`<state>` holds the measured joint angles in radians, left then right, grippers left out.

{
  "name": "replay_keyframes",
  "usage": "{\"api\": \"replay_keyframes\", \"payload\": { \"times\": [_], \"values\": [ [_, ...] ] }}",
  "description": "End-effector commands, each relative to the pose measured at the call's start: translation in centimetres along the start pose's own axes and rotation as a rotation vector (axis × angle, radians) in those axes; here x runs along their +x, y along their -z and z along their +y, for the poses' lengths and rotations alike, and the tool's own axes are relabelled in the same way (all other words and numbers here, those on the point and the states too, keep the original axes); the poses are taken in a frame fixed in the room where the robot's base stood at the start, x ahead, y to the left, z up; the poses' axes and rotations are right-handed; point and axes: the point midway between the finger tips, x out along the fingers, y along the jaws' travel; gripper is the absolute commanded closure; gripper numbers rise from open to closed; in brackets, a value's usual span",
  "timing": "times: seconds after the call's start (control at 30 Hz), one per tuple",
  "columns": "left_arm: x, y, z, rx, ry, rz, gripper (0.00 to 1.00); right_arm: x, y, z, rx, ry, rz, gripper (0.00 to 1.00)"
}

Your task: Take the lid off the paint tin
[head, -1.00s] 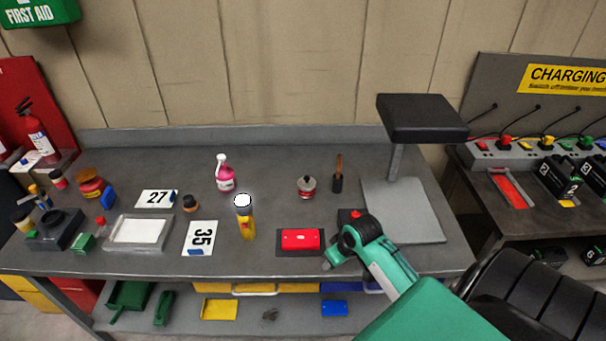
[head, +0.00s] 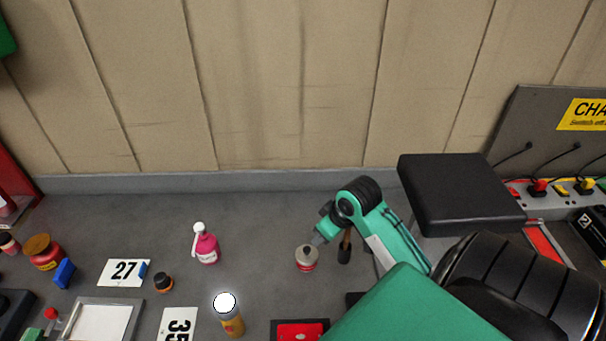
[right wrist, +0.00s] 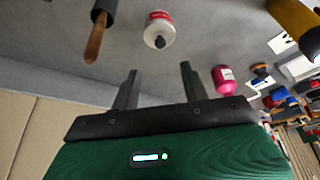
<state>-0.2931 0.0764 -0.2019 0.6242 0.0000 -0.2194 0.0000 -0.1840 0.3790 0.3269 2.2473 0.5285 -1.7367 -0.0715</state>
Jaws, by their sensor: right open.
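The paint tin (head: 307,263) is a small round tin with a red and white side and a pale top, standing upright on the grey bench. In the right wrist view the tin (right wrist: 160,27) shows a dark knob on its lid (right wrist: 159,42). The lid is on the tin. My right gripper (head: 318,238) is just above and beside the tin in the head view. In the right wrist view its two fingers (right wrist: 158,72) are apart and empty, with the knob beyond their tips, between their lines. My left gripper is not in view.
A wooden-handled tool (head: 345,247) stands close to the tin's right. A black raised pad (head: 460,190) is at the right. The bench behind the tin is clear up to the wall.

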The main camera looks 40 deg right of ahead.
Motion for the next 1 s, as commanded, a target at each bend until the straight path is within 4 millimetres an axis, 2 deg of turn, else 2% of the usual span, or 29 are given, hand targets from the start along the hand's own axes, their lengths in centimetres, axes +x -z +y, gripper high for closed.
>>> {"api": "replay_keyframes", "payload": {
  "times": [0.03,0.17,0.27,0.5,0.6,0.77,1.0],
  "values": [
    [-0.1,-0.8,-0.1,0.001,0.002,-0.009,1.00,-0.2,0.0,0.0,-0.002,0.000,0.001,0.55],
    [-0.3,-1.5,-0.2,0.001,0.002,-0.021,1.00,0.1,0.1,-0.1,-0.002,0.001,0.000,0.55],
    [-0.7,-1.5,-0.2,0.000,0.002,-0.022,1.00,1.5,0.1,-0.1,0.001,0.003,-0.002,0.55],
    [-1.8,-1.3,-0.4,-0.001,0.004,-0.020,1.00,6.1,0.1,-0.1,0.000,0.002,-0.001,0.55],
    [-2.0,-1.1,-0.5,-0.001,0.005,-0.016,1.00,7.4,0.1,-0.1,-0.001,0.002,0.000,0.55],
    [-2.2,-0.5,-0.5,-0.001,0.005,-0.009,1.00,8.3,0.1,-0.1,-0.002,0.000,0.001,0.55],
    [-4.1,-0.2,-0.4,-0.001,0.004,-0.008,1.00,10.5,0.3,-0.3,0.000,0.002,-0.002,0.55]
  ]
}}
